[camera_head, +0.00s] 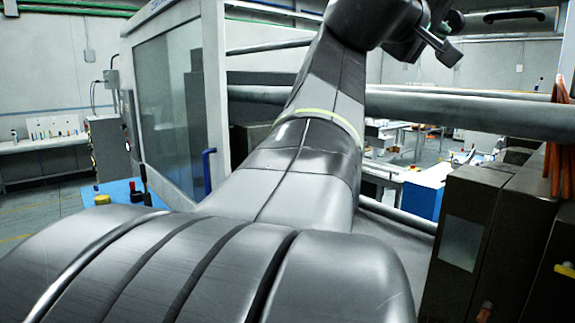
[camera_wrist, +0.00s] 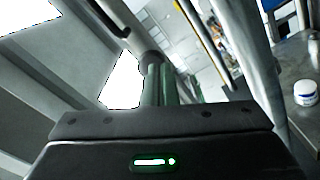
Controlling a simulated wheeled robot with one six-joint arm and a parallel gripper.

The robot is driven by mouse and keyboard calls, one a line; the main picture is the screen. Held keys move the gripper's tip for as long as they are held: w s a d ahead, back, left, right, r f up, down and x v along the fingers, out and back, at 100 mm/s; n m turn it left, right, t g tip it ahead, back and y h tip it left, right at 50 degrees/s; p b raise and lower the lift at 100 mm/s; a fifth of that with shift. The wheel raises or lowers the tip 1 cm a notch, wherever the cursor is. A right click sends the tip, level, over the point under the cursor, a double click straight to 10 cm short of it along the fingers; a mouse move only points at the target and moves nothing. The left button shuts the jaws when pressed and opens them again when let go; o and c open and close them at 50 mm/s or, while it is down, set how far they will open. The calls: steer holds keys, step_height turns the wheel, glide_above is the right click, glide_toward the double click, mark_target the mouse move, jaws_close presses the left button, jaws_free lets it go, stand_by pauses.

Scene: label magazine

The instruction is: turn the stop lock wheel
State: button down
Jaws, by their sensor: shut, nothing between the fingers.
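I cannot make out the stop lock wheel in either view. My gripper (camera_head: 447,48) is at the top of the head view, at the end of my raised grey arm. It is shut with nothing held, and it stands apart from the pale rails behind it. In the wrist view the dark gripper body with a green light fills the bottom, and the picture is strongly tilted.
Thick horizontal rails (camera_head: 480,113) cross behind my arm. Dark cabinets (camera_head: 497,215) stand close at the right, one with a yellow handle (camera_head: 565,268). A glazed machine enclosure (camera_head: 165,105) stands at the left. A white jar (camera_wrist: 305,92) sits on a surface in the wrist view.

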mark_target(456, 30)
steer(key=p+x, duration=0.2)
steer(key=x, duration=0.5)
stand_by(0.3)
steer(key=shift+s+r, duration=0.1)
steer(key=shift+r, duration=0.05)
stand_by(0.5)
steer(key=shift+s+r, duration=0.15)
steer(key=shift+r, duration=0.1)
steer(key=shift+s+d+r+p, duration=0.25)
steer(key=shift+r+p, duration=0.1)
steer(key=shift+p, duration=0.2)
steer(key=shift+r, duration=0.15)
steer(key=shift+s+d+r+p, duration=0.1)
steer(key=shift+d+r+p, duration=0.05)
steer(key=shift+r+p, duration=0.25)
steer(key=shift+r, duration=0.1)
steer(key=shift+s+d, duration=0.15)
steer(key=shift+s, duration=0.1)
stand_by(0.3)
